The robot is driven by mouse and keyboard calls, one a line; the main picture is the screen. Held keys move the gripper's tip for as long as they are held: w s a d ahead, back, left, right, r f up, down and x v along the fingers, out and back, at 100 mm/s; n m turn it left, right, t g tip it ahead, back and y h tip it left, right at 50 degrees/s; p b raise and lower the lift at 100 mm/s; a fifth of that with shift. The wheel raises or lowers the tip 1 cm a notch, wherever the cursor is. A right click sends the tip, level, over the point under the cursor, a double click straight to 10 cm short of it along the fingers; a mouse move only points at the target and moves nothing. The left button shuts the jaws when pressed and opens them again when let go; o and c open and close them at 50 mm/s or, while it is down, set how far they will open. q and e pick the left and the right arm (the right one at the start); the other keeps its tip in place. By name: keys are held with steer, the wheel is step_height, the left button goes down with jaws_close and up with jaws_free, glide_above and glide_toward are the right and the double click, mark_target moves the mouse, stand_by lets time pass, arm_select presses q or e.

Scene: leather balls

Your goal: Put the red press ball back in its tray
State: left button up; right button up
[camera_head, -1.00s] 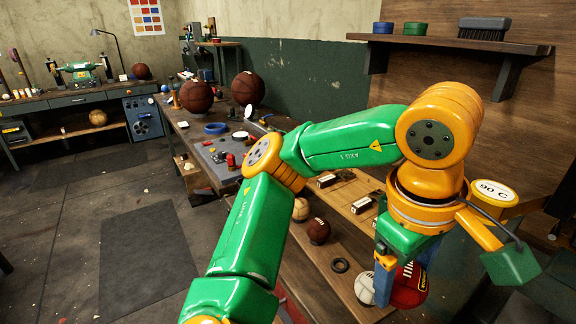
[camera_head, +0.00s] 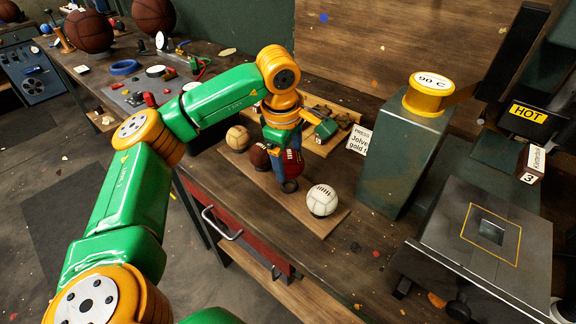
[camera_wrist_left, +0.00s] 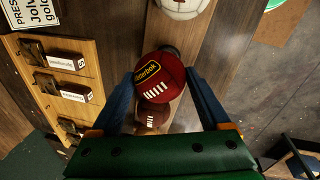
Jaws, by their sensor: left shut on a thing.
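My left gripper (camera_head: 283,172) points down with its blue fingers shut on the red ball (camera_head: 293,163). In the left wrist view the red ball (camera_wrist_left: 160,75) sits between the fingertips, its yellow label and white lacing facing the camera. A long wooden tray (camera_head: 313,220) lies below, with a dark ring (camera_head: 290,186) on it just under the ball, partly hidden. A tan ball (camera_head: 238,138), a brown ball (camera_head: 260,156) and a white ball (camera_head: 322,200) rest along this tray. I cannot tell how high the red ball is above the ring. My right gripper is out of view.
A wooden rack (camera_head: 335,140) with small labelled blocks and a sign (camera_head: 355,141) stand behind the tray. A grey post with a yellow "90 C" cap (camera_head: 428,95) and a press plate (camera_head: 485,235) marked near "HOT" are at the right. The bench front is mostly clear.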

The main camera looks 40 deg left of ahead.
mark_target(289, 171)
arm_select(q)
step_height(289, 171, down, 3)
steer(key=shift+r+p, duration=0.1)
steer(key=shift+p, duration=0.3)
steer(key=shift+f+b, duration=0.4)
steer(key=shift+f, duration=0.1)
steer(key=o, duration=1.5)
steer(key=shift+r+p, duration=0.6)
steer(key=shift+r, duration=0.05)
steer(key=r, duration=0.3)
steer(key=s+r, duration=0.1)
steer(key=r, duration=0.3)
steer(key=s+r, duration=0.1)
steer(key=r, duration=0.3)
steer(key=shift+s+d+r, duration=0.1)
steer(key=shift+d+r, duration=0.05)
steer(key=shift+d, duration=0.1)
